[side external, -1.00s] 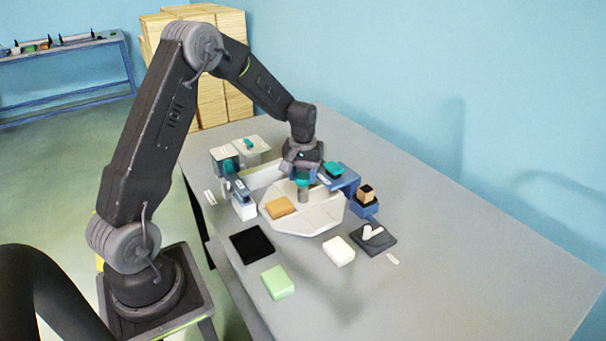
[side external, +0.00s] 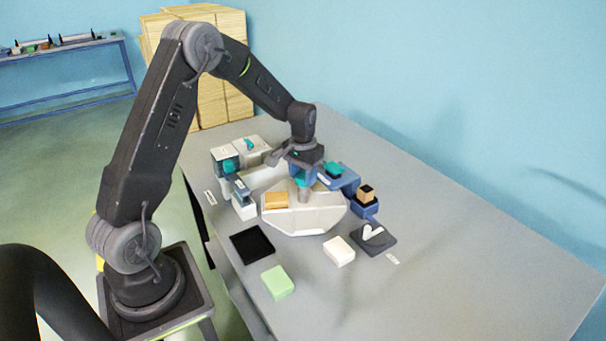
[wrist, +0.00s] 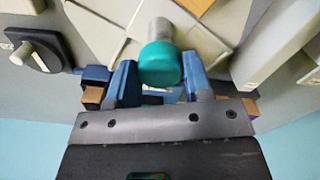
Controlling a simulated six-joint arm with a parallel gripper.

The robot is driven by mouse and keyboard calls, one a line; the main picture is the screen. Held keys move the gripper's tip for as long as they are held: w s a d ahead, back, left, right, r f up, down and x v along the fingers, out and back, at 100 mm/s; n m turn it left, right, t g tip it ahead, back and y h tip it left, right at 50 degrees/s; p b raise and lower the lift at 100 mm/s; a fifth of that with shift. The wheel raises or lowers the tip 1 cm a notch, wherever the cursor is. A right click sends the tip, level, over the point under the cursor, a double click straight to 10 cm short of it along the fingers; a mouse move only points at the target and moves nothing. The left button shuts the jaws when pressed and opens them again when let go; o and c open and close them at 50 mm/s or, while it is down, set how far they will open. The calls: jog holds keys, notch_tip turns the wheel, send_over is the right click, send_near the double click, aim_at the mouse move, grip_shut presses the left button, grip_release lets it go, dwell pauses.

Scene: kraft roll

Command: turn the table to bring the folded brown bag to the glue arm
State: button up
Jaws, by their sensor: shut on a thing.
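The folded brown bag (side external: 276,201) lies on the left part of the pale many-sided turning table (side external: 318,222). In the wrist view, a brown piece (wrist: 196,5) at the top edge looks like the bag, mostly cut off. A teal knob on a grey post stands at the table's middle; it shows in the wrist view (wrist: 160,64). My gripper (side external: 302,172) is shut on this knob, its blue fingers on both sides. Blue-topped units stand by the table at left (side external: 240,189) and at right (side external: 346,180); I cannot tell which is the glue arm.
A black pad (side external: 252,245), a green block (side external: 277,282) and a white block (side external: 339,251) lie in front. A dark plate with a white piece (side external: 373,238) and a blue stand with a brown block (side external: 366,195) are at right. The bench's right side is clear.

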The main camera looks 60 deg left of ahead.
jog(key=shift+m, duration=3.2)
jog(key=shift+r+m, duration=0.1)
jog(key=shift+m, duration=3)
jog(key=o, duration=1.3)
notch_tip(320, 180, up, 14)
jog(key=shift+f, duration=0.15)
